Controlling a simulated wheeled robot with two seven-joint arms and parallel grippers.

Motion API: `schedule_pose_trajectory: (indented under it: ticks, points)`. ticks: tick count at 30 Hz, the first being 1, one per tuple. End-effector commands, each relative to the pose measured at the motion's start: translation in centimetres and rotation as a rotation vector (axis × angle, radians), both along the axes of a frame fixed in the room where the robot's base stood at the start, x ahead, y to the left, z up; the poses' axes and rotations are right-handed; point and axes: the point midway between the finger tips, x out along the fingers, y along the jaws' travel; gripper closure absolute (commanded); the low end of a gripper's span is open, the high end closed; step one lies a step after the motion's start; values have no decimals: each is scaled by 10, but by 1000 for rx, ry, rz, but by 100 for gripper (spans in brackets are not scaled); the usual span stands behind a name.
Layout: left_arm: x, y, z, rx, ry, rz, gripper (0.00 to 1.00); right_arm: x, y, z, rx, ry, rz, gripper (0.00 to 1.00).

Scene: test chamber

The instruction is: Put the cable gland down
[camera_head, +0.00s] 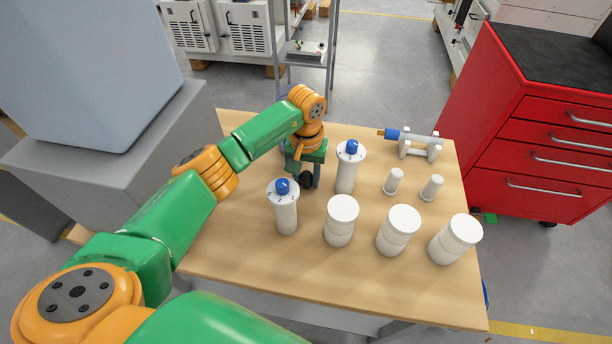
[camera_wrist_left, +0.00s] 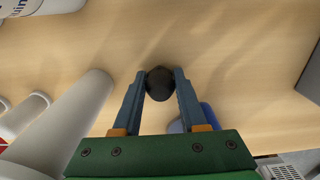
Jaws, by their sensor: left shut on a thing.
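The cable gland (camera_head: 306,181) is a small black rounded piece near the middle of the wooden table. It also shows in the left wrist view (camera_wrist_left: 160,83), between the two blue-grey fingers. My left gripper (camera_head: 309,178) is shut on it, pointing down. The gland is close to the table top; I cannot tell whether it touches it. My right gripper is in neither view.
White cylinders with blue tops (camera_head: 286,212) (camera_head: 347,172) stand close on either side of my gripper. White jars (camera_head: 341,222) and small white pegs (camera_head: 393,181) stand to the right. A blue tool on a white stand (camera_head: 433,148) is behind. The table's left front is clear.

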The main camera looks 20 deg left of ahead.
Motion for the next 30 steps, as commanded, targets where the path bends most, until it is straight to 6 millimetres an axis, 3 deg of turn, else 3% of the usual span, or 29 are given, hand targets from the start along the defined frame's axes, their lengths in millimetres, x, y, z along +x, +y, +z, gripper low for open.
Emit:
schedule_pose_trajectory:
  ticks: [2,3,5,6,17,30]
  points:
    - [0,0,-4,0,-1,0,100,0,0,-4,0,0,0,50]
    - [0,0,-2,-1,0,0,48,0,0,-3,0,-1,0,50]
    - [0,0,-2,0,0,0,31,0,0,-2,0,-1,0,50]
    - [0,0,-2,0,0,0,28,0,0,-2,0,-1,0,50]
    - [1,0,6,0,-2,0,28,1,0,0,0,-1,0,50]
    - [1,0,107,0,-4,2,28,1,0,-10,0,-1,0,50]
